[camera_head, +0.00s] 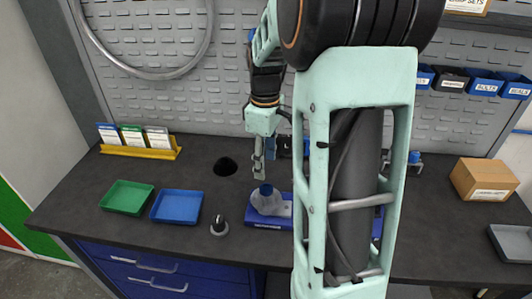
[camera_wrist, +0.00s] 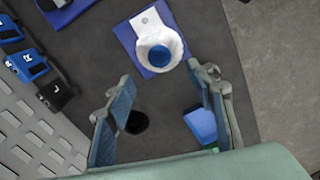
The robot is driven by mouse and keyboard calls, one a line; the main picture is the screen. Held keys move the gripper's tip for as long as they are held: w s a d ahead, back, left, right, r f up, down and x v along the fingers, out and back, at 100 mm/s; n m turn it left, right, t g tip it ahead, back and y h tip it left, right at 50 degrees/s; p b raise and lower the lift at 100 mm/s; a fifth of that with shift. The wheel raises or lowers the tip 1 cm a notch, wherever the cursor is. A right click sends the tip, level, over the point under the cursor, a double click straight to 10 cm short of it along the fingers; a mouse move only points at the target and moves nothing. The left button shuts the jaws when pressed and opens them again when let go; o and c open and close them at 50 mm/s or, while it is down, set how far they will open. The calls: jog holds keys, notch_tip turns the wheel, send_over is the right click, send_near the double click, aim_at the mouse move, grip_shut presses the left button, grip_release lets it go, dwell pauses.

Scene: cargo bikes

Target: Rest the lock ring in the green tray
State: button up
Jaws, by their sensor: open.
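The green tray (camera_head: 127,196) lies empty on the left of the dark bench; a bit of its green (camera_wrist: 211,147) shows low in the wrist view. My gripper (camera_head: 259,172) hangs pointing down over the bench, right of the green tray. In the wrist view its fingers (camera_wrist: 160,76) are spread apart with nothing between the tips. I cannot clearly pick out the lock ring. A round black thing (camera_head: 225,167) lies flat near the back of the bench, left of my gripper, and also shows in the wrist view (camera_wrist: 137,122); I cannot tell whether it is the ring.
A blue tray (camera_head: 177,206) sits right of the green one. A small dark knob-topped item (camera_head: 219,226) stands beside it. A whitish item with a blue top (camera_head: 266,198) rests on a blue base below my gripper. A yellow card rack (camera_head: 140,150) stands behind; a cardboard box (camera_head: 484,180) is far right.

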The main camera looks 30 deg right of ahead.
aim_at(265, 187)
notch_tip(265, 187, down, 9)
dwell(0.3)
grip_shut()
dwell(0.6)
jog(key=shift+r+p, duration=0.1)
jog(key=shift+p, duration=0.2)
jog(key=shift+r+p, duration=1.4)
jog(key=shift+r, duration=0.55)
